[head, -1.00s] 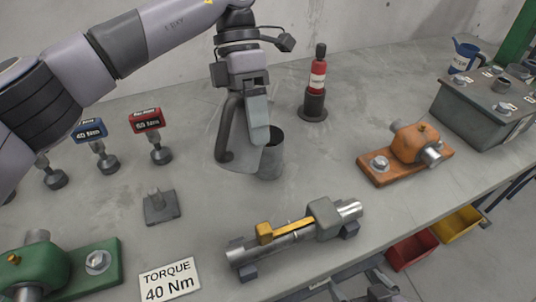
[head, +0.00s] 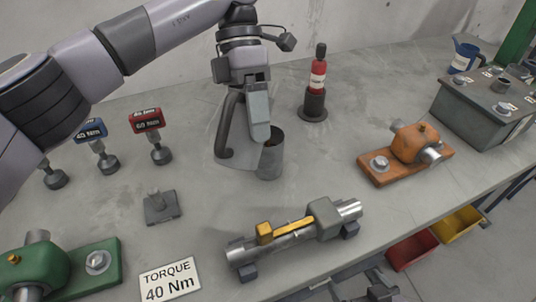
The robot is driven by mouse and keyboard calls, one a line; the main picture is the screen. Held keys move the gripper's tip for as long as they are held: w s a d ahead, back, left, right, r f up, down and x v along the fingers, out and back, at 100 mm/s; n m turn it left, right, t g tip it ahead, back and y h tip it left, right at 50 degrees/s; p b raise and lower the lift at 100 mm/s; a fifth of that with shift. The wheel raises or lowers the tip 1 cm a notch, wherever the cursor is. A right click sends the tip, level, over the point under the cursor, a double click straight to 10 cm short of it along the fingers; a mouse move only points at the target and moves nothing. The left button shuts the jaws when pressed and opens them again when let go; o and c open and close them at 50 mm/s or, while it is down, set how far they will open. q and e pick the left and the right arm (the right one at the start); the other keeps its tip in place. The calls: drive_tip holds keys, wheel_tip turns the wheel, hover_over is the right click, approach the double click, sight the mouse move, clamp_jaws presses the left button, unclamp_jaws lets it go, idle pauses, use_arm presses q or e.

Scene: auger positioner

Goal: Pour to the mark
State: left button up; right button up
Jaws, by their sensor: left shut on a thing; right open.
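My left gripper (head: 259,118) points down at the middle of the bench, shut on a grey vessel (head: 236,150) with a dark curved handle on its left. The gripper hides part of this vessel, and its tilt is hard to judge. A dark grey cylindrical cup (head: 271,160) stands upright just right of it, with its open mouth partly behind the finger. No liquid, stream or mark is visible. My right gripper (head: 366,291) is open and empty at the bottom edge, partly cut off.
A red bottle (head: 318,78) in a dark stand is behind right. A shaft assembly (head: 295,236) lies in front. Blue (head: 91,131) and red (head: 146,120) torque tools stand left. An orange unit (head: 412,146), a grey box (head: 482,110) and a blue jug (head: 464,57) are right.

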use_arm(q)
drive_tip(key=shift+w+r+g, duration=0.15)
drive_tip(key=shift+r+g, duration=0.3)
drive_tip(key=shift+g, duration=0.15)
idle(0.7)
drive_tip(key=shift+d+y, duration=0.1)
drive_tip(key=shift+y, duration=0.2)
idle(0.6)
drive_tip(key=shift+r+g, duration=0.3)
idle(1.4)
idle(0.4)
wheel_tip(320, 180, down, 2)
drive_tip(key=t+b, duration=0.2)
drive_tip(key=b, duration=0.7)
drive_tip(key=shift+f, duration=0.2)
drive_tip(key=shift+s+t+h+b, duration=0.2)
drive_tip(key=shift+t+h+b, duration=0.15)
drive_tip(key=shift+b, duration=0.5)
drive_tip(key=shift+r, duration=0.1)
use_arm(e)
wheel_tip(320, 180, down, 12)
drive_tip(key=shift+s+d+f, duration=0.15)
drive_tip(key=shift+s+d, duration=0.1)
drive_tip(key=shift+d, duration=0.15)
